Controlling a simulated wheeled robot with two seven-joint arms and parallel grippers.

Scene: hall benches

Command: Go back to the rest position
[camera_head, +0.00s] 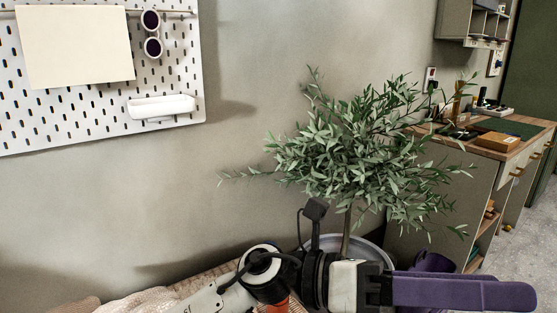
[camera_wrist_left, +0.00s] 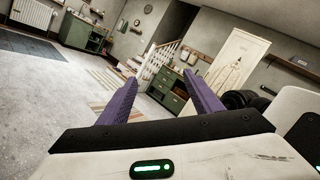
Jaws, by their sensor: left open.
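My left gripper (camera_head: 462,289) reaches in from the lower left of the head view and points to the right. Its purple fingers hold nothing that I can see. In the left wrist view the two purple fingers of the left gripper (camera_wrist_left: 163,96) stand wide apart with an empty gap between them. Beyond the gap lie the floor and distant furniture. My right gripper is in neither view.
A leafy potted plant (camera_head: 345,150) stands close behind my left arm. A white pegboard (camera_head: 95,115) hangs on the wall at left. A wood-topped bench (camera_head: 490,160) stands at right. Open floor (camera_wrist_left: 45,100) and a green cabinet (camera_wrist_left: 172,90) show in the wrist view.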

